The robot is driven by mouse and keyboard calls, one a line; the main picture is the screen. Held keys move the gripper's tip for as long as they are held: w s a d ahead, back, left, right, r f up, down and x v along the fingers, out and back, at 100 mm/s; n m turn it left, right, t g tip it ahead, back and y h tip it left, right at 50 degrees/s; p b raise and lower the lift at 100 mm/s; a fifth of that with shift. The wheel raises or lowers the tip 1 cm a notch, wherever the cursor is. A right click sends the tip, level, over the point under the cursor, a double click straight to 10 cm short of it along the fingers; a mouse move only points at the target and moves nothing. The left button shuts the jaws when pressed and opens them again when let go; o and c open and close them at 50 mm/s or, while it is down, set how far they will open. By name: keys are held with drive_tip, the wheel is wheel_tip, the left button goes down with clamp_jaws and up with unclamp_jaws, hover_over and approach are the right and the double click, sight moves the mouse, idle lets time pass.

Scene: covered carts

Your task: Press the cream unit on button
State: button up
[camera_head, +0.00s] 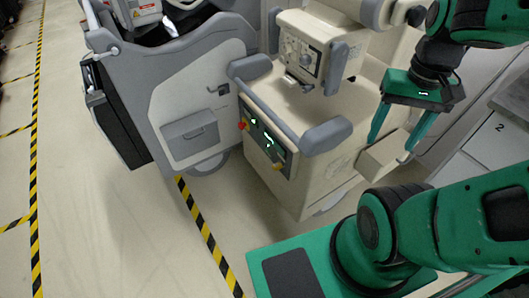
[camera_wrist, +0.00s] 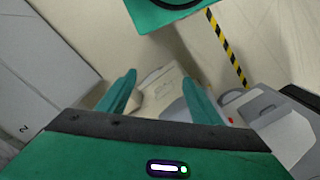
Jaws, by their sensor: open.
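The cream unit (camera_head: 310,160) stands in the middle of the head view, with grey bumpers and a control box on top. Its front panel (camera_head: 262,142) carries a red knob (camera_head: 243,125), small green-lit displays and a yellow knob (camera_head: 279,165). I cannot tell which control is the on button. My gripper (camera_head: 391,147) is open and empty, to the right of the unit, its fingers pointing down. In the wrist view, my gripper (camera_wrist: 160,88) has its fingers spread, with part of the cream unit (camera_wrist: 168,90) beyond them.
A grey and cream cart (camera_head: 190,95) stands left of the unit. Grey cabinets (camera_head: 490,150) marked 2 are at the right. Yellow and black floor tape (camera_head: 207,235) runs in front. The floor (camera_head: 110,230) at the lower left is clear.

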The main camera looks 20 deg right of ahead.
clamp_jaws()
idle(1.5)
